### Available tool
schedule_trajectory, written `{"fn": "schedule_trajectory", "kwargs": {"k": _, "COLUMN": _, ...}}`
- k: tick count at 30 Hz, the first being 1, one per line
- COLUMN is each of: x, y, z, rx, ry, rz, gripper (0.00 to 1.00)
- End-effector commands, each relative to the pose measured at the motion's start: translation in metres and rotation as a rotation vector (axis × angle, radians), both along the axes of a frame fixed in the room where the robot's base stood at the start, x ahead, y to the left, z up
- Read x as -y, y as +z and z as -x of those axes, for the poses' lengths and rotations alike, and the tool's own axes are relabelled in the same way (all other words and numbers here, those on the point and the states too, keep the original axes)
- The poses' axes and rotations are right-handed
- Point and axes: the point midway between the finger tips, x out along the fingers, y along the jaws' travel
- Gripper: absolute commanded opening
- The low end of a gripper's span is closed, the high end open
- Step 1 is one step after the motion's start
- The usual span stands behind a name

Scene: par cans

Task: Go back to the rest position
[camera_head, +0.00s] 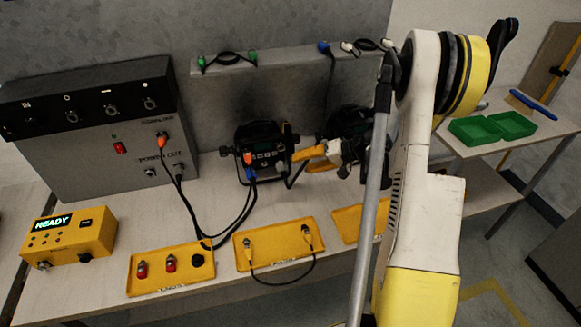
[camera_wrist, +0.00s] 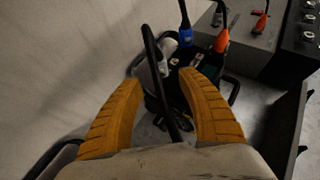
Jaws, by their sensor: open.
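My gripper (camera_head: 318,157) is beside the black par can (camera_head: 262,150), over the back of the table. In the wrist view its two yellow fingers (camera_wrist: 160,78) stand apart, and a thin black bar runs through the gap between them. I cannot tell whether the fingers touch it. The black housing (camera_wrist: 195,72) with a blue plug (camera_wrist: 186,28) and an orange plug (camera_wrist: 222,38) lies just beyond the fingertips. A second dark par can (camera_head: 350,125) is partly hidden behind my gripper and arm.
A grey power box (camera_head: 100,150) stands at the left, with a yellow READY tester (camera_head: 68,238) in front. Yellow trays (camera_head: 170,285) (camera_head: 242,266) line the front edge. A grey rail (camera_head: 290,62) with cables is behind. Green bins (camera_head: 475,131) sit on a side table at right.

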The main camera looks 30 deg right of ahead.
Motion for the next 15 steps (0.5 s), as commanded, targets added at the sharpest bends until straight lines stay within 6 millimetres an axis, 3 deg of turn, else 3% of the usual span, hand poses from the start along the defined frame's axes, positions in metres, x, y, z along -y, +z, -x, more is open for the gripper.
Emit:
{"fn": "schedule_trajectory", "kwargs": {"k": 6, "x": 0.017, "y": 0.02, "z": 0.023, "rx": 0.0, "ry": -0.001, "rz": -0.001, "gripper": 0.46}}
{"fn": "schedule_trajectory", "kwargs": {"k": 15, "x": 0.019, "y": 0.025, "z": 0.027, "rx": -0.001, "ry": 0.002, "rz": 0.001, "gripper": 0.46}}
